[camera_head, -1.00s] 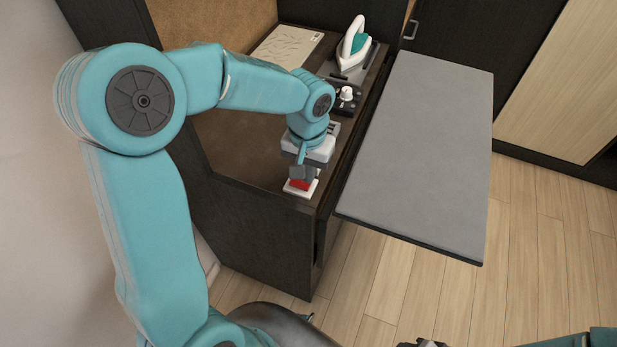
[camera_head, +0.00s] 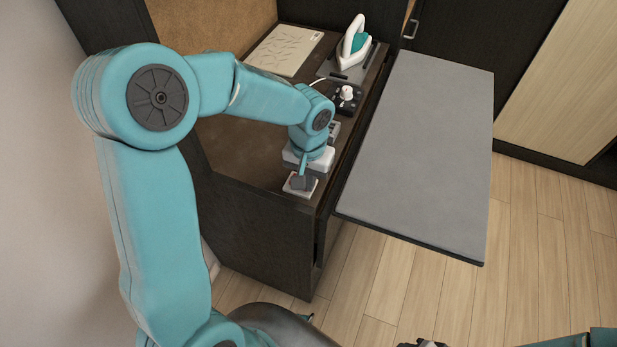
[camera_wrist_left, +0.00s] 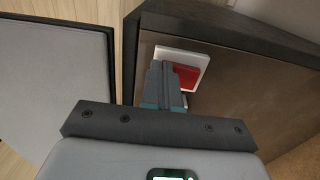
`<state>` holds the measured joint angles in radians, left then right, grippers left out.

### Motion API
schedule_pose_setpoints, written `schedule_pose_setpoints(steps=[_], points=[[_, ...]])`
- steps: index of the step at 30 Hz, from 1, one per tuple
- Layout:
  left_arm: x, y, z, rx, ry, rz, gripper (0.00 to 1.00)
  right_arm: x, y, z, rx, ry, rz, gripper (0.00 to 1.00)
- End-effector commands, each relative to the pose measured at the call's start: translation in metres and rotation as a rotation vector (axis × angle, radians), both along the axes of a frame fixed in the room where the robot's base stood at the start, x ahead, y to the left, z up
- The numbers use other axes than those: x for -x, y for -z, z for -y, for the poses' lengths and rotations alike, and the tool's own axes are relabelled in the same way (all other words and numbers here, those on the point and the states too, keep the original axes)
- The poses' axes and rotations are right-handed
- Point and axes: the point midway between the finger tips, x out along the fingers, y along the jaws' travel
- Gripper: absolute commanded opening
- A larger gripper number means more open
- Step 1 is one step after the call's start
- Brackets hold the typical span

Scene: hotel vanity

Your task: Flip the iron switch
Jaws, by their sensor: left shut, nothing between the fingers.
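The switch (camera_head: 300,190) is a white square plate near the front corner of the dark vanity counter. In the left wrist view the switch plate (camera_wrist_left: 184,56) carries a red rocker (camera_wrist_left: 188,77). My left gripper (camera_head: 299,183) is shut and empty, and its fingertips are right over the switch. They cover part of the plate and rocker, and I cannot tell whether they touch it. The fingers (camera_wrist_left: 164,72) also show shut in the left wrist view. A white and teal iron (camera_head: 355,48) stands at the back of the counter.
A black block with a white knob (camera_head: 347,93) stands behind my left gripper on the counter. A grey board (camera_head: 425,150) extends to the right of it. A pale patterned panel (camera_head: 284,50) lies at the back left.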

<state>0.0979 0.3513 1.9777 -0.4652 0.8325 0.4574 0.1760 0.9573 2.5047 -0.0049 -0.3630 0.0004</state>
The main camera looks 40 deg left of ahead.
Motion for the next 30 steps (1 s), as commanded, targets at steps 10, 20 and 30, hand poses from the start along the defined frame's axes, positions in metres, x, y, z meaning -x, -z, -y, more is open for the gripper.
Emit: schedule_pose_setpoints(steps=[10,20,30], points=[[0.000,-0.014,0.000,0.001,0.000,0.001,0.00,0.000,-0.010,0.000,0.000,0.000,0.000,0.43],[0.000,-0.016,0.000,0.000,0.000,0.001,0.00,0.000,-0.011,0.000,0.000,0.000,0.000,0.43],[-0.004,-0.064,0.000,0.000,0.001,0.004,0.00,0.000,-0.049,0.000,0.000,0.000,0.000,0.43]])
